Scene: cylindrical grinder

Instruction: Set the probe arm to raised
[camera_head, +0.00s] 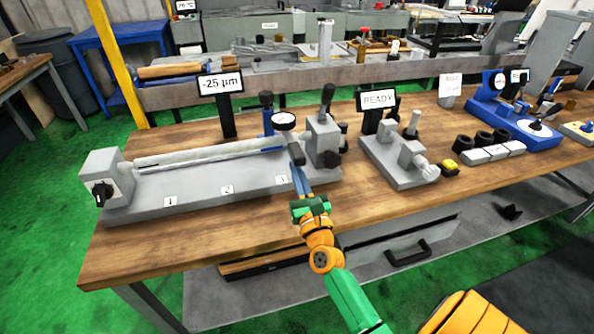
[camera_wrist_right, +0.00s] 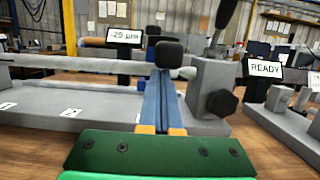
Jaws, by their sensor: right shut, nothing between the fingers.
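The grey gauging bench (camera_head: 230,192) lies along the table with a long pale bar (camera_head: 210,155) on it. A round dial gauge (camera_head: 284,121) stands at its right end, in front of a blue post (camera_head: 267,118). A dark block (camera_head: 296,152), apparently the probe arm's end, hangs below the dial; in the wrist view the dark block (camera_wrist_right: 168,54) is just beyond my fingertips. My right gripper (camera_head: 299,168) is shut and empty, its blue fingers (camera_wrist_right: 162,95) pointing at the block. I cannot tell whether they touch. My left gripper is out of view.
A display (camera_head: 220,84) reads -25 µm. A grey headstock with a black lever (camera_head: 327,98) stands right of the dial, close to my gripper. Farther right are a READY display (camera_head: 377,99) and a second grey fixture (camera_head: 400,160). The front table strip is clear.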

